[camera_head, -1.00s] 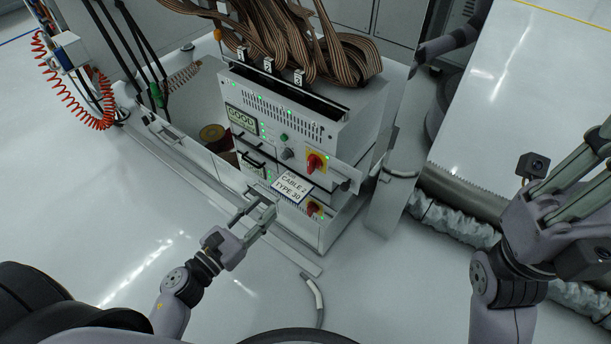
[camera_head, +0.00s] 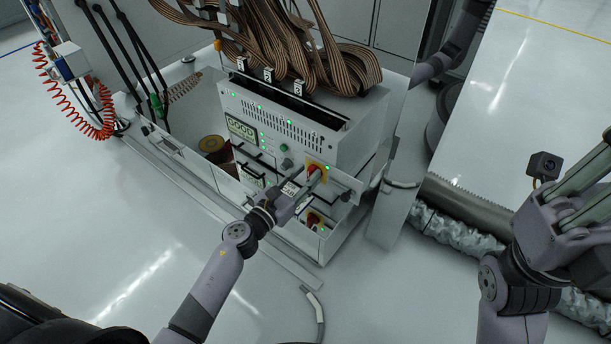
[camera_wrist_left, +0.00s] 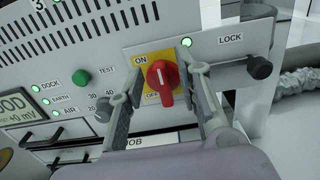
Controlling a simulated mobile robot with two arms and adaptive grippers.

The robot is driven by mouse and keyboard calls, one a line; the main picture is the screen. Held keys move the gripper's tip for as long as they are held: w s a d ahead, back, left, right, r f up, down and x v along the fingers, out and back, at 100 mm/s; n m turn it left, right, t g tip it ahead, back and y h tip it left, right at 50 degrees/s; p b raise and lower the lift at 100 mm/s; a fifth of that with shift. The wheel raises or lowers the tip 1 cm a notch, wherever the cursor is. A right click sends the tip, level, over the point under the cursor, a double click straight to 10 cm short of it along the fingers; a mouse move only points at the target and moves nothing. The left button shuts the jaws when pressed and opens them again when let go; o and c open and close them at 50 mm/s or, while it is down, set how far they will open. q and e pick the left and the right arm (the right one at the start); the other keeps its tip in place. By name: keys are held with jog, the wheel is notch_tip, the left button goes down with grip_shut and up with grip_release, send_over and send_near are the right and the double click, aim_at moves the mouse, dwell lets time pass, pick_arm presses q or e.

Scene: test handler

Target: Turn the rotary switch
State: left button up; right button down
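The red rotary switch (camera_wrist_left: 160,79) sits on a yellow plate (camera_wrist_left: 138,50) marked ON above and OFF below. Its white mark is at the upper part of the knob. My left gripper (camera_wrist_left: 161,60) is open, one finger on each side of the knob; I cannot tell whether either finger touches it. In the head view, the left gripper (camera_head: 314,180) reaches the red switch (camera_head: 311,168) on the cabinet's upper panel and partly covers it. My right gripper (camera_head: 590,185) is open and empty at the right edge, its fingertips cut off.
A black knob (camera_wrist_left: 259,67) beside the LOCK label is close to the right finger. A green TEST button (camera_wrist_left: 82,75) is left of the switch. Brown ribbon cables (camera_head: 280,50) hang above the cabinet (camera_head: 345,135). A second, lower panel is partly hidden by my arm.

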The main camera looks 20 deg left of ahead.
pick_arm(q)
jog(key=shift+w+d, duration=0.1)
jog(key=shift+w, duration=0.2)
jog(key=shift+c, duration=0.3)
grip_shut()
